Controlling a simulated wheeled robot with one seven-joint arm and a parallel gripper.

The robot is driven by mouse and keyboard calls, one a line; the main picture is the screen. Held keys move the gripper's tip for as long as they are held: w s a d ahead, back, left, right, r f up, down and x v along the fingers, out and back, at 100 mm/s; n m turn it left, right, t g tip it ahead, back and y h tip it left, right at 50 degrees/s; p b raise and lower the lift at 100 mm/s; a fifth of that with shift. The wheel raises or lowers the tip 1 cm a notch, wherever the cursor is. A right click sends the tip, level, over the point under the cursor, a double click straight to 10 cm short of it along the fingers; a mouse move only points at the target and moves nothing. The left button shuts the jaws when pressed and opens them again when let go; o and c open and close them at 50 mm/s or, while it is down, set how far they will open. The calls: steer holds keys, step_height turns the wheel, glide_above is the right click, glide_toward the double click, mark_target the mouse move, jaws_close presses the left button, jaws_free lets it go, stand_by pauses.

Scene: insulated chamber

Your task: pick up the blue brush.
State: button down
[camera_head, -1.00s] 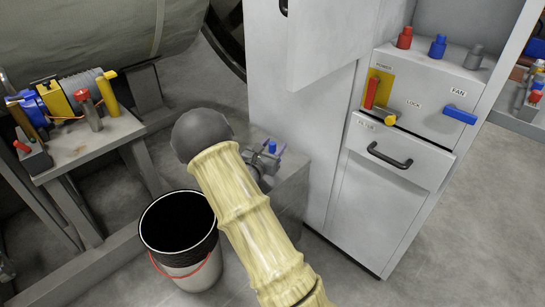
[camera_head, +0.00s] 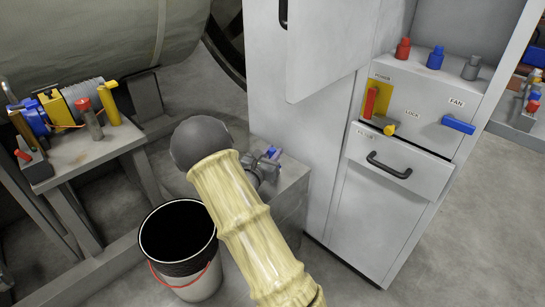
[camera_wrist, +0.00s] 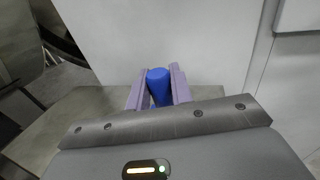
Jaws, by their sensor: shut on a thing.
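The blue brush shows as a short blue rounded piece (camera_wrist: 158,84) between the two purple fingers of my gripper (camera_wrist: 157,92) in the wrist view. The fingers touch it on both sides, and its lower part is hidden by the gripper body. In the head view my gripper (camera_head: 270,157) is over the small grey stand beside the white cabinet, mostly behind my arm. Only a little blue of the brush shows there.
The grey stand (camera_head: 290,195) is against the white cabinet (camera_head: 285,110). A black-lined bucket with a red handle (camera_head: 190,283) stands left of it. A bench (camera_head: 95,150) at left holds coloured parts. Several coloured bottles stand on the control panel (camera_head: 425,112) at right.

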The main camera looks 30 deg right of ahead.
step_height(320, 180, up, 9)
steer(key=p, duration=0.3)
steer(key=shift+f, duration=0.1)
steer(key=shift+w, duration=0.1)
steer(key=shift+f, duration=0.15)
